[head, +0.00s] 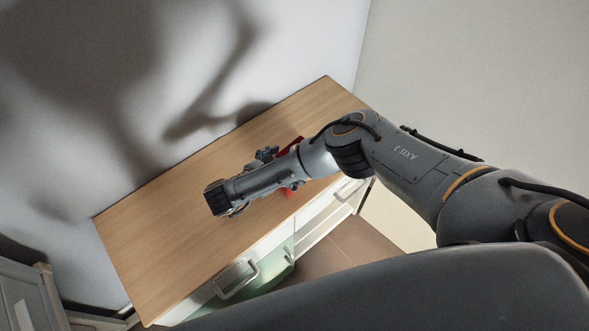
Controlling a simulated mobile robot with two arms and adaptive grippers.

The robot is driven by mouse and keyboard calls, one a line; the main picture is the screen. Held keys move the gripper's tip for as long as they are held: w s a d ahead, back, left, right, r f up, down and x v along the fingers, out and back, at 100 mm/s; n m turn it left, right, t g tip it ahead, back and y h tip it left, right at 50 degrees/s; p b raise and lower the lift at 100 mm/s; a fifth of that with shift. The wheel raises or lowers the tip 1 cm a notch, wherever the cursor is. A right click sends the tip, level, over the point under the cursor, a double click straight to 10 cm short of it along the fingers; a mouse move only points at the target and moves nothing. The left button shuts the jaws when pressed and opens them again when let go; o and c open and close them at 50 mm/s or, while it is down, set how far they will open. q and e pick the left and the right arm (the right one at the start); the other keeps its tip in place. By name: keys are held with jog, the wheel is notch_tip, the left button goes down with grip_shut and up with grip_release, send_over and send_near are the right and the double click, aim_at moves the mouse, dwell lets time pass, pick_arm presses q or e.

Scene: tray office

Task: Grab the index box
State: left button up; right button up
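A red object (291,190), possibly the index box, lies on the wooden top of a cabinet. My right arm crosses over it, so only parts of it show, above and below the forearm. I cannot tell its full shape. The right arm comes in from the right and reaches over the cabinet top. Dark gripper-like parts (267,153) show beside the forearm, just left of the red object. The fingertips are not clear, and I cannot tell whether they touch anything. My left gripper is not in view.
The wooden cabinet top (165,255) is clear to the left and at the far right end. White and green drawer fronts with handles (237,279) face the front. A wall stands along the back. A grey cabinet (28,300) stands at the lower left.

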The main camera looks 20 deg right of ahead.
jog(key=shift+c, duration=0.6)
jog(key=c, duration=0.9)
jog(key=shift+c, duration=0.2)
jog(key=shift+r, duration=0.15)
